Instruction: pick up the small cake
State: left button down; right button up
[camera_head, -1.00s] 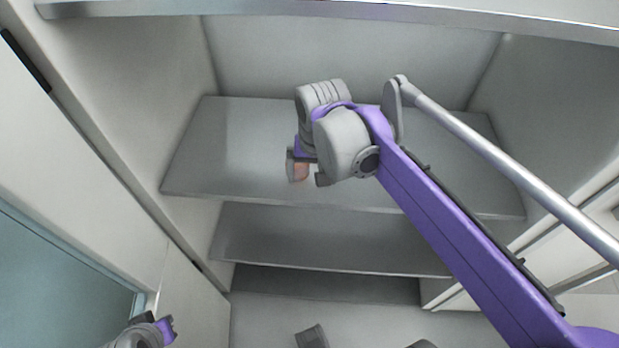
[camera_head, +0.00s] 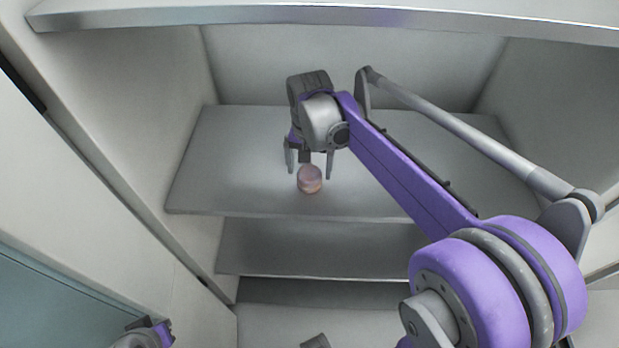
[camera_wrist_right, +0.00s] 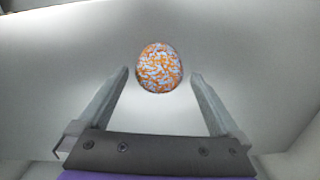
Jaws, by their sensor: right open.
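The small cake (camera_head: 310,179) is a round, pinkish piece standing on the grey shelf near its front edge. In the right wrist view the cake (camera_wrist_right: 159,68) shows a white top with orange specks, just beyond and between the fingertip lines. My right gripper (camera_head: 309,171) is open, with its two fingers apart just behind and above the cake in the head view. Nothing is between its fingers (camera_wrist_right: 159,76). My left gripper (camera_head: 150,330) shows only in part at the lower left, far from the cake; its jaws are unclear.
The grey shelf (camera_head: 230,165) is otherwise bare around the cake. A lower shelf (camera_head: 270,248) lies beneath, and another shelf edge (camera_head: 330,22) runs above. The cabinet side wall (camera_head: 140,110) stands on the left.

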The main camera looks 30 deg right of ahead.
jog(key=shift+f, duration=1.4)
jog(key=c, duration=0.8)
jog(key=shift+o, duration=0.2)
jog(key=shift+r, duration=0.15)
